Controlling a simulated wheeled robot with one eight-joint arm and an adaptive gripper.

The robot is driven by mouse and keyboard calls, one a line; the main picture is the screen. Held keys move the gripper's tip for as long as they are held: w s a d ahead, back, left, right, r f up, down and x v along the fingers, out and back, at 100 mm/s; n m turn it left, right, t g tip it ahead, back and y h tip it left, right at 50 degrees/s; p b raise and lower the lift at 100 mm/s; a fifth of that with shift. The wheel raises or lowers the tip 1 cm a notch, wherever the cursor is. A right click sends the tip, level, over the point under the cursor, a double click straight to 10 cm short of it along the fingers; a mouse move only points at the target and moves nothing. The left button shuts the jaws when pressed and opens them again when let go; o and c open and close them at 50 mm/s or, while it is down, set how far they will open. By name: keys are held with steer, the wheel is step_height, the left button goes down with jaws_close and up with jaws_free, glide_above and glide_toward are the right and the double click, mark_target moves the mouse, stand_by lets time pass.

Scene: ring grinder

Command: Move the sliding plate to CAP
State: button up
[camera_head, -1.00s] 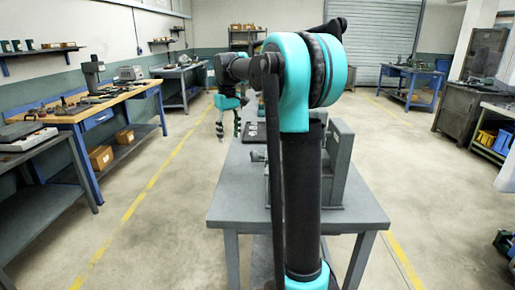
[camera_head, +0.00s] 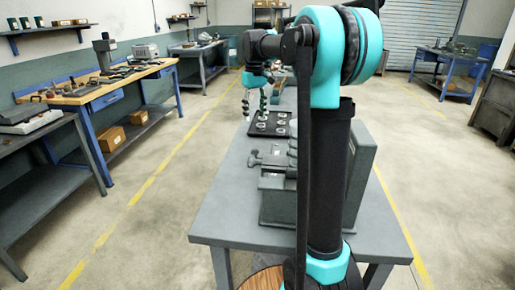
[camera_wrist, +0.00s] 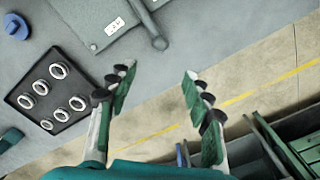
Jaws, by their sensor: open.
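The grey grinder (camera_head: 270,205) stands on the grey table, partly hidden behind my arm. A flat grey part with a knob (camera_head: 265,161) juts out on its left side. The wrist view shows a grey machine part (camera_wrist: 85,18) with a small white label, too small to read, and a rod end beside it. I cannot tell which part is the sliding plate. My gripper (camera_wrist: 157,75) is open and empty, with nothing between its fingers. In the head view my gripper (camera_head: 255,105) points down by the table's left edge, beyond the grinder and apart from it.
A black tray (camera_head: 268,131) with several metal rings lies on the table beyond the grinder; the tray also shows in the wrist view (camera_wrist: 62,88). A blue round object (camera_wrist: 17,26) lies near it. The table's front left corner (camera_head: 225,225) is bare. Open floor lies left of the table.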

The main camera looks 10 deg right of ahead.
mark_target(255, 148)
step_height(255, 148, down, 16)
steer(key=shift+f, duration=0.2)
steer(key=shift+c, duration=0.2)
jaws_close()
stand_by(0.4)
